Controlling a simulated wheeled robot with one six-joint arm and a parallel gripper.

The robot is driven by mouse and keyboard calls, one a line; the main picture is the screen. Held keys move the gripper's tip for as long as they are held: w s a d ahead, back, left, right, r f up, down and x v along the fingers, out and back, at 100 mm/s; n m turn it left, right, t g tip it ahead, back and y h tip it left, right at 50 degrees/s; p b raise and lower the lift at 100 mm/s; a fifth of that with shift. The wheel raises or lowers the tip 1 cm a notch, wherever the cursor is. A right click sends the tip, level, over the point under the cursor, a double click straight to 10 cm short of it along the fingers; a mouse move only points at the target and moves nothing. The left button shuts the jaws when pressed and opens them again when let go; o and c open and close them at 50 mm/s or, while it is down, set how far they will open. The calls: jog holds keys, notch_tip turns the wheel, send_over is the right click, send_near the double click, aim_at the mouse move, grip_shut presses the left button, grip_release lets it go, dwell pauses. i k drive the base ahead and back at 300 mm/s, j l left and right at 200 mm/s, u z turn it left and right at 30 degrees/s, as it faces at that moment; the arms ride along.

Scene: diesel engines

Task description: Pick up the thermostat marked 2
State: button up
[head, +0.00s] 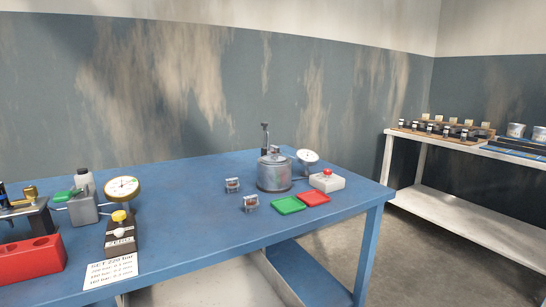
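Two small metal pieces that look like the thermostats stand on the blue table, left of a metal pot. The farther small piece (232,185) is close to the pot's left side. The nearer small piece (251,203) stands in front of it and a little to the right, left of a green tray. Each shows a pale and reddish-brown face. Any number on them is too small to read, so I cannot tell which is marked 2. My gripper is not in view.
The blue table (190,228) holds the lidded metal pot (273,174), a dial (307,157), a white box with red button (327,181), green tray (288,205) and red tray (314,198). A gauge (122,188) and red block (32,258) stand left. A white shelf (470,200) is right.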

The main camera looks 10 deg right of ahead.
aim_at(274, 152)
jog(key=i+l, duration=0.3)
jog(key=l, duration=0.15)
jog(key=i+l+u, duration=0.1)
jog(key=i+l, duration=0.2)
jog(key=l, duration=0.2)
jog(key=i+l, duration=0.3)
jog(key=l, duration=0.2)
jog(key=i+l+u, duration=0.1)
jog(key=i+l, duration=0.2)
jog(key=l, duration=0.15)
jog(key=i+l, duration=0.3)
jog(key=l, duration=0.25)
jog(key=i+l+u, duration=0.1)
jog(key=i+l, duration=0.15)
jog(key=l, duration=0.25)
jog(key=i+l, duration=0.3)
jog(key=l, duration=0.25)
jog(key=i+l+u, duration=0.1)
jog(key=i+l, duration=0.15)
jog(key=l, duration=0.25)
